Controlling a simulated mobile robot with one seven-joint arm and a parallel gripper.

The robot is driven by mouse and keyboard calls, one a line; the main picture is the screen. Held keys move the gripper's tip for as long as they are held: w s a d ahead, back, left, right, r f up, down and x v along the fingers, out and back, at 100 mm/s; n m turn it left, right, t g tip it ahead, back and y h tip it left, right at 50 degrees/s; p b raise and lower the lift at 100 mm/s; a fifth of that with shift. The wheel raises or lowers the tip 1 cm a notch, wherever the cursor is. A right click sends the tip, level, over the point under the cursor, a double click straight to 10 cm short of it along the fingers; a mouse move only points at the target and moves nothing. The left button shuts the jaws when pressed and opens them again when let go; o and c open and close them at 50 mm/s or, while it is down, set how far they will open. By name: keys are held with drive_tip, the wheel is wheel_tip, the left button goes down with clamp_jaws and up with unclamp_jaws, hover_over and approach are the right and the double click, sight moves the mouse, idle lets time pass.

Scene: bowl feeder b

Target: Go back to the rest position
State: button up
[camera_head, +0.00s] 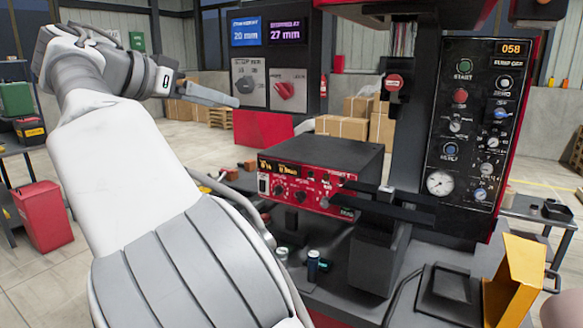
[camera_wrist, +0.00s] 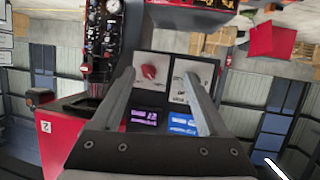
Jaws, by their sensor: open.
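My gripper (camera_head: 232,101) is raised at the upper left in the head view, its fingers pointing right toward the panel with two screens. In the wrist view my gripper (camera_wrist: 158,76) shows two long grey fingers spread apart with nothing between them. Behind them, upside down, is the panel's red knob (camera_wrist: 148,72). The blue screen (camera_wrist: 182,123) and the purple screen (camera_wrist: 145,117) lie lower in that view. The fingers appear apart from the panel.
A red-fronted control box (camera_head: 305,187) sits on the machine bench at the centre. A tall button panel (camera_head: 474,130) stands to its right. A yellow bin (camera_head: 515,280) is at the lower right. A red bin (camera_head: 43,215) stands on the floor at left.

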drive_tip(key=s+d+f+n+g+y+p, duration=0.2)
drive_tip(key=d+f, duration=0.1)
drive_tip(key=d, duration=0.9)
drive_tip(key=s+d+f+n+g+y+p, duration=0.1)
drive_tip(key=d+f+n+g+y+p, duration=0.15)
drive_tip(key=d, duration=0.85)
drive_tip(key=s+d+f+n+y+p, duration=0.1)
drive_tip(key=s+f, duration=0.5)
drive_tip(key=s, duration=0.6)
drive_tip(key=s+d+f+n+y+p, duration=0.2)
drive_tip(key=s+f, duration=0.5)
drive_tip(key=s, duration=0.5)
drive_tip(key=shift+s+d+g+y+p, duration=0.2)
drive_tip(key=shift+d+g+y+p, duration=0.25)
drive_tip(key=shift+d+y, duration=0.5)
drive_tip(key=shift+d+f, duration=0.1)
drive_tip(key=shift+d, duration=0.05)
